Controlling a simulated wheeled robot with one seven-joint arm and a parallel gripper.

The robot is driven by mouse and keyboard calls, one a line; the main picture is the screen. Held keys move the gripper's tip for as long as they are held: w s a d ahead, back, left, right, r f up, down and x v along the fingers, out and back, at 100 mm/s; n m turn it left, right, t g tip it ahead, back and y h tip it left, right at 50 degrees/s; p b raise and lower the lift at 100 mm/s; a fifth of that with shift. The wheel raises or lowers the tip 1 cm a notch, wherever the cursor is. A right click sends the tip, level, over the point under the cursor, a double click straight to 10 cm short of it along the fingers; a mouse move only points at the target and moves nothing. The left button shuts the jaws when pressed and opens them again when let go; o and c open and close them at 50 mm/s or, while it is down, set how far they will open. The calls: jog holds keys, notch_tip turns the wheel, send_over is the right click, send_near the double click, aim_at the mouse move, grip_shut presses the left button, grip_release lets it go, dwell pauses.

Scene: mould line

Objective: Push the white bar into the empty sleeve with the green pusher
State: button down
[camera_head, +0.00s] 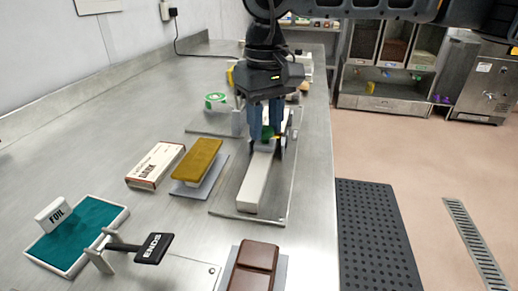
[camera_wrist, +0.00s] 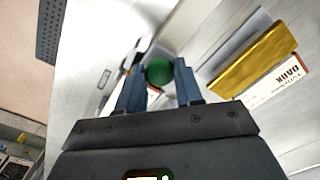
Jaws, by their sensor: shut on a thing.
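My gripper (camera_head: 266,128) points down over the clear plate (camera_head: 225,207) and is shut on the green pusher (camera_head: 267,133). In the wrist view the pusher's round green top (camera_wrist: 159,72) sits between the blue fingers. A long white block, which looks like the white bar (camera_head: 257,182), lies flat on the plate and runs from just below the pusher towards the near edge. I cannot tell whether the pusher touches it. My fingers hide its far end. I cannot make out the empty sleeve as a separate thing.
A gold bar (camera_head: 198,160) on a grey base and a DARK carton (camera_head: 155,165) lie to the left. A teal tray (camera_head: 85,232) with a FOIL block, an ENDS sign (camera_head: 153,248) and brown chocolate (camera_head: 252,268) are nearer. The counter's right edge is close to the plate.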

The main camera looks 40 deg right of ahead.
jog(key=shift+w+d+r, duration=0.1)
jog(key=shift+w+d, duration=0.45)
jog(key=shift+d, duration=0.15)
jog(key=c, duration=0.7)
grip_release()
jog(key=shift+d, duration=0.1)
jog(key=shift+c, duration=0.2)
notch_tip(320, 180, up, 8)
